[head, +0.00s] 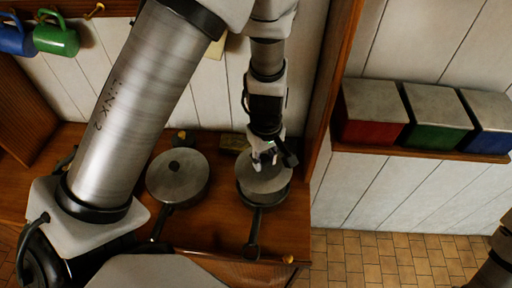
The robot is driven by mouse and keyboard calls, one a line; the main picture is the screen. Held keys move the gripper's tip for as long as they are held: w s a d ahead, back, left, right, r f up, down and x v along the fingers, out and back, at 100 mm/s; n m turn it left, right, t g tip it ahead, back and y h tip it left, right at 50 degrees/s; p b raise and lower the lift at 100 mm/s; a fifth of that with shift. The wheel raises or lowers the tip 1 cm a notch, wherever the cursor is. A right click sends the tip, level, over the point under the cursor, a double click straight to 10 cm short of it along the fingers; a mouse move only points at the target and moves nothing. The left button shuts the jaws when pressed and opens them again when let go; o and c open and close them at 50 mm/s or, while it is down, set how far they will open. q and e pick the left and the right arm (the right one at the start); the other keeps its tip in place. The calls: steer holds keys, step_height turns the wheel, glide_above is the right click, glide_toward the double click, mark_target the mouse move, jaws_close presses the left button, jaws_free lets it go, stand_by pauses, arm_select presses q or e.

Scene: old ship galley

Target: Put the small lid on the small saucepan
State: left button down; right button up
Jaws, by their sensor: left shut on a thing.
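My left gripper (265,163) points down and is shut on the small lid (264,180), a grey metal disc; the fingers hide its knob. The lid is over the small saucepan (263,202), the right-hand pan on the wooden counter, and covers most of its opening. The pan's dark lower side shows below the lid's near edge, and its dark handle points toward me. I cannot tell whether the lid rests on the rim or hangs just above it. My right gripper is not in view.
A larger lidded pan (181,187) stands to the left on the wooden counter (220,222). A wooden partition (328,85) rises just right of the small saucepan. Red (372,131), green (438,136) and blue boxes (490,139) stand on a right shelf. Mugs (56,40) hang upper left.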

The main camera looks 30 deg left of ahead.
arm_select(q)
steer(key=f+b, duration=0.2)
steer(key=shift+w+d+f, duration=0.2)
steer(key=shift+d+f, duration=0.1)
steer(key=shift+f, duration=0.1)
steer(key=f+b, duration=0.1)
steer(key=a+f, duration=0.1)
steer(key=f+b, duration=0.1)
steer(key=shift+w+a+f+b, duration=0.2)
steer(key=shift+w+a+b, duration=0.05)
steer(key=shift+a+b, duration=0.05)
steer(key=shift+s+d+f+b, duration=0.15)
steer(key=shift+f+b, duration=0.1)
steer(key=shift+b, duration=0.05)
steer(key=shift+s+d+f, duration=0.1)
steer(key=shift+d, duration=0.25)
steer(key=shift+a+f, duration=0.1)
steer(key=shift+a, duration=0.2)
steer(key=shift+d, duration=0.1)
steer(key=shift+d+b, duration=0.25)
steer(key=shift+b, duration=0.05)
steer(key=shift+a, duration=0.15)
steer(key=shift+f, duration=0.4)
